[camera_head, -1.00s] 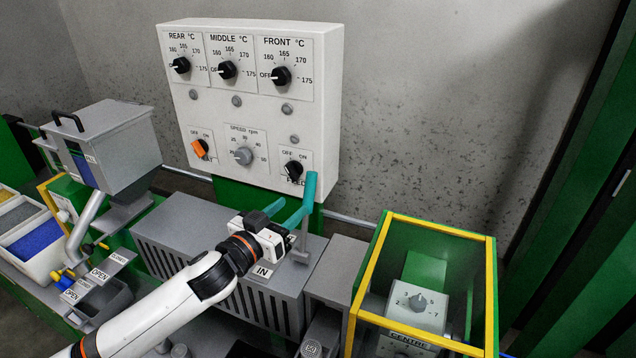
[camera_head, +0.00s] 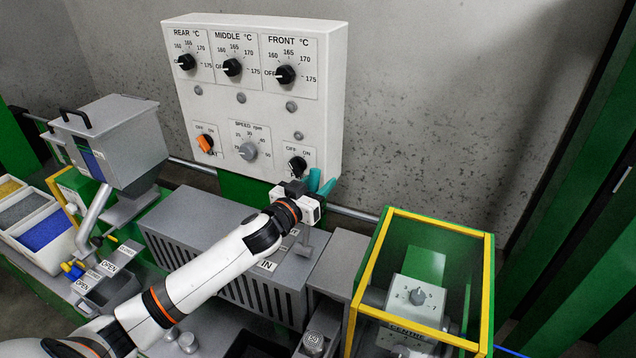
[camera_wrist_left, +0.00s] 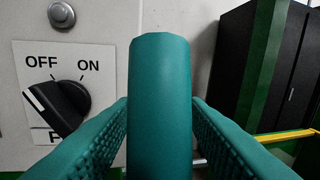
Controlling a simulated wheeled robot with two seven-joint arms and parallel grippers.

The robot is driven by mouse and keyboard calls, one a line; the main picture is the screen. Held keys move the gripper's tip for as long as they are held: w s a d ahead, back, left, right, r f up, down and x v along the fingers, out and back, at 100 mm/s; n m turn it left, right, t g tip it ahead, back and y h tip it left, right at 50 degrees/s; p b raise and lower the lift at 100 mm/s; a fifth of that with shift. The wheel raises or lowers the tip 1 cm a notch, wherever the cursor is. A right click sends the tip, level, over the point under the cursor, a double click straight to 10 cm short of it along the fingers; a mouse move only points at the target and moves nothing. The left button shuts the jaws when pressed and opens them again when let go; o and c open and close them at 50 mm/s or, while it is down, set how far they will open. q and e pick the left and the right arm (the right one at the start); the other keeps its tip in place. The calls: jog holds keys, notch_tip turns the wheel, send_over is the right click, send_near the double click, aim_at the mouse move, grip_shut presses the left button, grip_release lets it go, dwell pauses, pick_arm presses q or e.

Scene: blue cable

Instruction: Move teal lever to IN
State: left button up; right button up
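The teal lever handle stands upright in the middle of the left wrist view (camera_wrist_left: 160,105). My left gripper (camera_wrist_left: 160,125) has one teal ribbed finger on each side of it. The fingers come very close to the handle's sides, and I cannot tell whether they press on it. In the head view my left gripper (camera_head: 316,190) is at the lever, and the handle and fingers overlap there as teal shapes. The lever's grey lower part shows below the gripper. The IN label (camera_head: 268,265) is on the grey housing, left of the lever's base. My right gripper is not in view.
The white control panel (camera_head: 255,110) stands behind the lever, with a black OFF/ON knob (camera_head: 297,164) close to my gripper. A yellow-framed guard (camera_head: 437,222) stands to the right. A grey hopper (camera_head: 120,150) is at the left.

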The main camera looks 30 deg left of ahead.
pick_arm(q)
grip_shut()
jog(key=s+m+t+h+b, duration=0.3)
jog(key=s+t+b, duration=0.6)
jog(key=b, duration=1.4)
jog(key=shift+s+d+m+h, duration=0.4)
jog(key=shift+s+h, duration=0.1)
jog(key=shift+s, duration=2)
jog(key=shift+c, duration=0.3)
grip_release()
jog(key=shift+o, duration=1.1)
jog(key=shift+s+r, duration=0.1)
